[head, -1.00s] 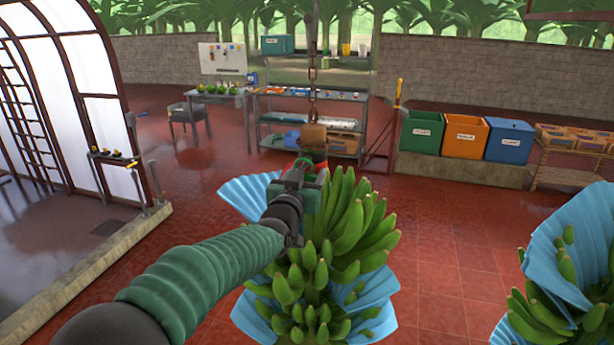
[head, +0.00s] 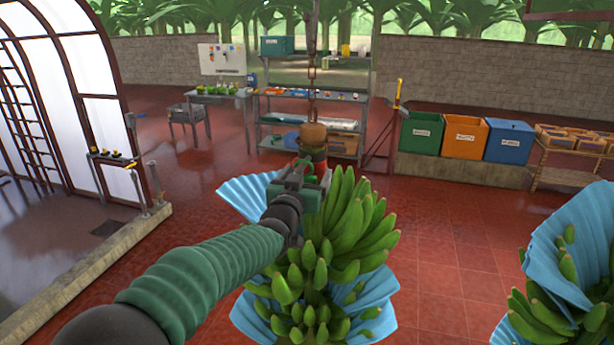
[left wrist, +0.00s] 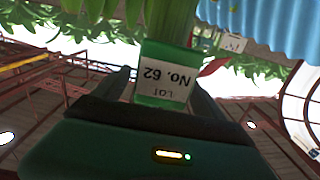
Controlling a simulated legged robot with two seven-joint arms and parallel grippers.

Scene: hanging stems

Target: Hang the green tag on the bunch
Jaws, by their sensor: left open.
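The tag cannot be made out there. My right gripper is not in view.
The bunch hangs from a chain (head: 313,75) and has blue sheeting (head: 243,196) around it. A second wrapped bunch (head: 565,262) hangs at the right edge. Shelves (head: 338,100) and green, orange and blue bins (head: 465,138) stand well behind. The red floor between is clear.

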